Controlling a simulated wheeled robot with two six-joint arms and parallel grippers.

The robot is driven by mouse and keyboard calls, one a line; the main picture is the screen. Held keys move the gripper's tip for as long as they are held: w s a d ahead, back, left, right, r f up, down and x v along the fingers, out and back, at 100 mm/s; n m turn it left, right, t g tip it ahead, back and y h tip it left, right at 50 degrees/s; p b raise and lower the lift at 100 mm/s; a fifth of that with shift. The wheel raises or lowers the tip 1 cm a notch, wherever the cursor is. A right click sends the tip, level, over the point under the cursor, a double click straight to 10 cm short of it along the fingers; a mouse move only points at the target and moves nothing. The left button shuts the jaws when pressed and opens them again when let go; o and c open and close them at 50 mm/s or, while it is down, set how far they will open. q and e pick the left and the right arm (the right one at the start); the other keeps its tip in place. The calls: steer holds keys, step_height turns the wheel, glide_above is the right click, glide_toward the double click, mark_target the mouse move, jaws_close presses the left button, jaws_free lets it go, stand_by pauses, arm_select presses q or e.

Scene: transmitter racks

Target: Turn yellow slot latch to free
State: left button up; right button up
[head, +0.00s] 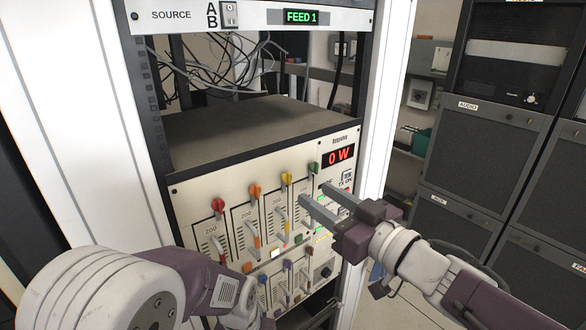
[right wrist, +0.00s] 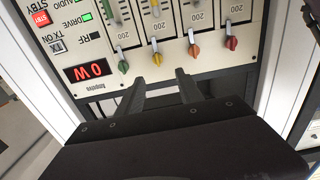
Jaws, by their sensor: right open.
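The yellow slot latch (head: 287,178) is a small knob at the top of its slot on the cream rack panel (head: 190,193), between the orange latch (head: 254,190) and the green latch (head: 313,168). The yellow latch also shows in the right wrist view (right wrist: 157,59), upside down, roughly ahead of the gap between my fingers. My right gripper (head: 315,192) is open and empty, its fingers pointing toward the panel. In the right wrist view, its fingertips (right wrist: 160,75) look apart from the latch. My left arm comes in at the lower left, but its gripper is not visible.
A red latch (head: 218,204) sits left of the orange one. A red display (head: 338,155) reads 0 W at the panel's upper right. Above is an open bay with a grey shelf (head: 245,122) and loose cables. A white rack post (head: 388,90) stands at the right.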

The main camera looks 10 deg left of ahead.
mark_target(291, 176)
steer(key=p+x, duration=0.2)
steer(key=x, duration=0.7)
steer(key=shift+w+d, duration=0.1)
steer(key=shift+w, duration=0.2)
steer(key=shift+s, duration=0.15)
steer(key=shift+c, duration=0.9)
jaws_close()
